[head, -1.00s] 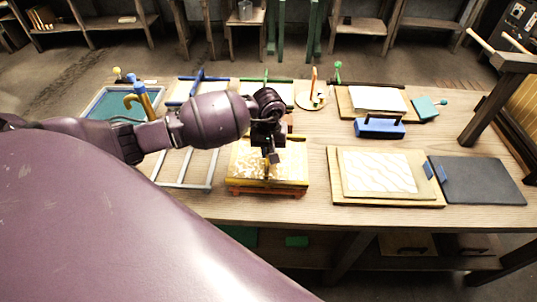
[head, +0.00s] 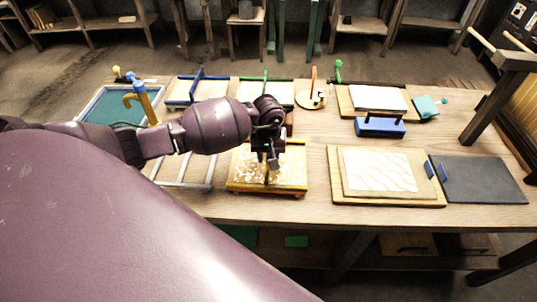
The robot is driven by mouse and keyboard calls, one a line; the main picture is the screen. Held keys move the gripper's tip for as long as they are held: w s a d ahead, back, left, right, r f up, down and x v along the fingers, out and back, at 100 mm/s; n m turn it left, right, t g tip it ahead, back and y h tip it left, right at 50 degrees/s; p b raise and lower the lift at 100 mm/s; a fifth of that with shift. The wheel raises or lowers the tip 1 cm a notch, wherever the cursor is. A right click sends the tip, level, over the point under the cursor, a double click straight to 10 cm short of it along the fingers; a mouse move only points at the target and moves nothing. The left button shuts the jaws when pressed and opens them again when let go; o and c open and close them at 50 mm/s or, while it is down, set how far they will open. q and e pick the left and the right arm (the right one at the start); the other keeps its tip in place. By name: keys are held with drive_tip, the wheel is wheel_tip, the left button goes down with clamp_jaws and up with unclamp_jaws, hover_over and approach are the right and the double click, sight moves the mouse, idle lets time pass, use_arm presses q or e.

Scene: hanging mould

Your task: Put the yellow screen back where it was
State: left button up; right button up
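The yellow screen (head: 240,184) is a yellow-framed panel with a pale, blotchy pattern. It lies flat near the front middle of the table, over a reddish wooden base whose edge shows under its front. My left gripper (head: 270,163) points down over the middle of the screen, at what looks like a yellow upright part on it. The fingertips are small and dark against this part, so whether they are closed on it is unclear. My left wrist hides the screen's back part. My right gripper is not in view.
A grey frame (head: 211,172) lies left of the screen. A board with a wavy white sheet (head: 380,170) and a dark slab (head: 483,180) lie to the right. A blue block (head: 379,128), blue-edged frame (head: 181,97) and teal tray (head: 105,108) stand farther back.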

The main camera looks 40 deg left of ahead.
use_arm(q)
drive_tip(key=shift+r, duration=0.25)
wheel_tip(320, 180, up, 12)
drive_tip(key=shift+f, duration=0.25)
drive_tip(key=shift+r, duration=0.25)
idle(0.3)
